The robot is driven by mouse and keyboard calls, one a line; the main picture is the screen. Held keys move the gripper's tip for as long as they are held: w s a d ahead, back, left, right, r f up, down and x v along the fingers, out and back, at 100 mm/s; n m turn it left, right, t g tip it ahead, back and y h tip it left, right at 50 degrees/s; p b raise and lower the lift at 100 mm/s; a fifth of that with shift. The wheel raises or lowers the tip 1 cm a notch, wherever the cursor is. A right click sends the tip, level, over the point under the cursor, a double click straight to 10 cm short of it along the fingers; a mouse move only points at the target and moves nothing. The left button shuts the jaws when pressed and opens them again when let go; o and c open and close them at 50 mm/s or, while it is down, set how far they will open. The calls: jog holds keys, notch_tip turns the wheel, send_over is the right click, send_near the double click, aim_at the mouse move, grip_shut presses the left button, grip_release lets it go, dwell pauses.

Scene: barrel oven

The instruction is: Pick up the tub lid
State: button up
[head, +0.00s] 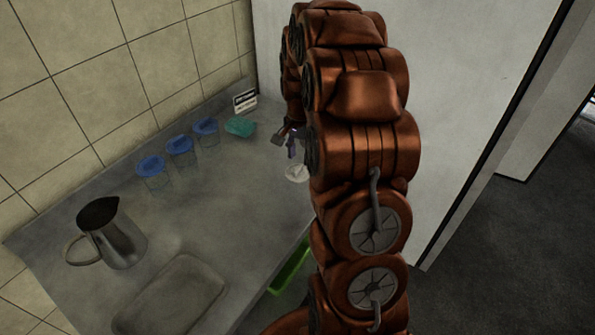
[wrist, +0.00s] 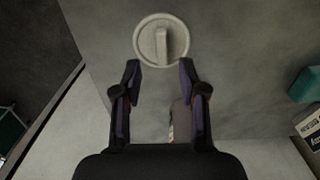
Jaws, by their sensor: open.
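The tub lid (wrist: 149,42) is a pale round disc with a raised bar grip across its middle. It lies flat on the grey counter, and in the head view it shows as a small whitish disc (head: 297,173) partly hidden by my arm. My gripper (wrist: 160,68) is open and empty, its two fingers apart. In the wrist view the lid is just beyond the fingertips, with its bar between their lines. In the head view my gripper (head: 287,142) is above the counter near the lid. The exact height gap cannot be told.
Several clear tubs with blue lids (head: 180,146) stand along the tiled wall. A teal object (head: 240,126) and a small sign (head: 245,101) are at the back corner. A metal pitcher (head: 118,240) and a tray (head: 172,300) are at the front left. The middle counter is clear.

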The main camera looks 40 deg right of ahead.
aim_at(299, 167)
jog(key=shift+a+f+p, duration=0.1)
jog(key=shift+f+p, duration=0.75)
jog(key=shift+f, duration=1.35)
grip_shut()
